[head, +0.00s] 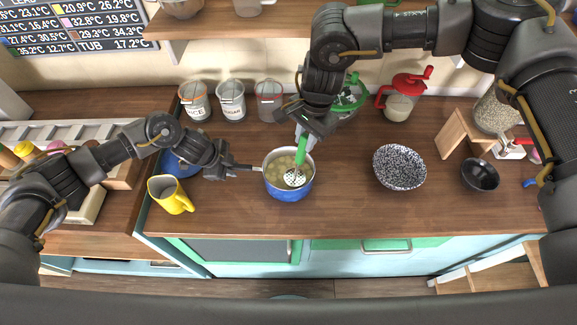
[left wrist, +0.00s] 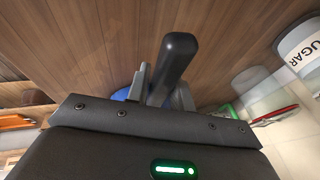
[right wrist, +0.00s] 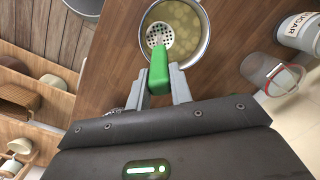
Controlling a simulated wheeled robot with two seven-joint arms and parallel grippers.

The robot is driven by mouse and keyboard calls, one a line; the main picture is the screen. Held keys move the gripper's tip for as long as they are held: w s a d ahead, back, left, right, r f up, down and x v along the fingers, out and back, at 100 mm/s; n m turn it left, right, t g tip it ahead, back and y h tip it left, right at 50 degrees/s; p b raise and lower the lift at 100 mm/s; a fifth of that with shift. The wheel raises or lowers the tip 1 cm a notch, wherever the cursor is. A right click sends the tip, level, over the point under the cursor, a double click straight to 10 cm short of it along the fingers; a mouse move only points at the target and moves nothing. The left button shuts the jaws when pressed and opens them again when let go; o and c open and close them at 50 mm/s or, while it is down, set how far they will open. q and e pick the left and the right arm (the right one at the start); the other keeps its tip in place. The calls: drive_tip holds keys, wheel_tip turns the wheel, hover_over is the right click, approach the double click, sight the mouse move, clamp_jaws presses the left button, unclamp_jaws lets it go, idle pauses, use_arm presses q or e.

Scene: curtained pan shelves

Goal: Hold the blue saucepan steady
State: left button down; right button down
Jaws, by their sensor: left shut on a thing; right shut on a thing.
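The blue saucepan (head: 289,192) stands upright on the wooden counter, holding pale round pieces in liquid. Its dark handle points left, and my left gripper (head: 228,170) is shut on that handle. In the left wrist view the handle (left wrist: 176,62) runs between the fingers (left wrist: 160,92). My right gripper (head: 305,132) is above the pan, shut on the green handle (head: 301,152) of a slotted spoon. The spoon's perforated white head (head: 294,178) is inside the pan. The right wrist view shows the green handle (right wrist: 158,75) between the fingers and the pan (right wrist: 203,50) beyond.
A yellow mug (head: 171,196) stands left of the pan. A speckled bowl (head: 400,167) and a small black bowl (head: 480,175) are to the right. Several canisters (head: 231,100) line the back. The counter between pan and speckled bowl is clear.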

drive_tip(key=shift+f, duration=0.1)
drive_tip(key=shift+f, duration=2.25)
drive_tip(key=shift+r, duration=0.1)
drive_tip(key=shift+r, duration=0.55)
drive_tip(key=w+r, duration=0.3)
drive_tip(key=w, duration=0.2)
drive_tip(key=shift+w+r, duration=0.25)
drive_tip(key=shift+w, duration=0.15)
drive_tip(key=shift+f, duration=0.15)
